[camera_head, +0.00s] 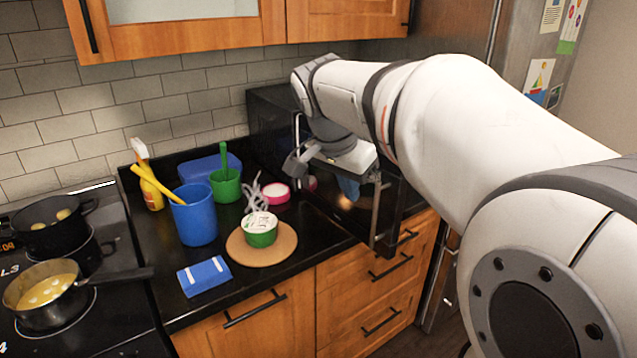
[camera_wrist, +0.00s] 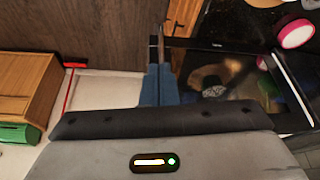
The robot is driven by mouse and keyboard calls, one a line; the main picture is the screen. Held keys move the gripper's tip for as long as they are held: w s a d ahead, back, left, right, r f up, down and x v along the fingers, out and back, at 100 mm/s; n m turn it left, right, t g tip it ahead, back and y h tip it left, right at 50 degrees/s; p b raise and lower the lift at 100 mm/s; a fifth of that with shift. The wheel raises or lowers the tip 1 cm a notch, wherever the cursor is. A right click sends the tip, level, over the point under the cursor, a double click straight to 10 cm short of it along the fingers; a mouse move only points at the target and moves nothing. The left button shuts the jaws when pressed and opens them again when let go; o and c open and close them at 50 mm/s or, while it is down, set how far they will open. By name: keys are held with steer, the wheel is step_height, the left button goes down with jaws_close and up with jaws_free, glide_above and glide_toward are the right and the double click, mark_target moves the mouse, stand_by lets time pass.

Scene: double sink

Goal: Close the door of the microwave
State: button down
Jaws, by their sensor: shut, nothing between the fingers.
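The black microwave (camera_head: 262,122) stands against the tiled wall, largely hidden behind my arm. Its dark door (camera_head: 388,225) stands open, out over the counter's front edge, with a metal bar handle (camera_head: 375,215). My gripper (camera_head: 348,190) is in front of the door panel in the head view. Its blue fingers (camera_wrist: 158,75) are shut and empty, beside the door frame's left edge in the wrist view. I cannot tell whether they touch it.
A green-and-white tub (camera_head: 261,232) sits on a round wooden board (camera_head: 285,247). A pink-rimmed bowl (camera_head: 275,193), a blue cup (camera_head: 195,215) and a green cup (camera_head: 226,186) stand left of the door. Pots are on the stove (camera_head: 105,318). A fridge (camera_head: 462,40) stands at right.

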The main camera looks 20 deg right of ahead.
glide_toward(373, 224)
step_height(373, 224, down, 4)
steer(key=s+a, duration=0.1)
steer(key=a, duration=0.1)
steer(key=shift+w+d+r+p, duration=0.15)
steer(key=shift+w+d, duration=0.15)
steer(key=shift+d, duration=0.2)
steer(key=shift+w+d+f+p, duration=0.1)
steer(key=shift+w+d+p, duration=0.15)
steer(key=shift+d, duration=0.25)
steer(key=shift+w+d+r+p, duration=0.1)
steer(key=shift+w+d, duration=0.25)
steer(key=shift+d, duration=0.2)
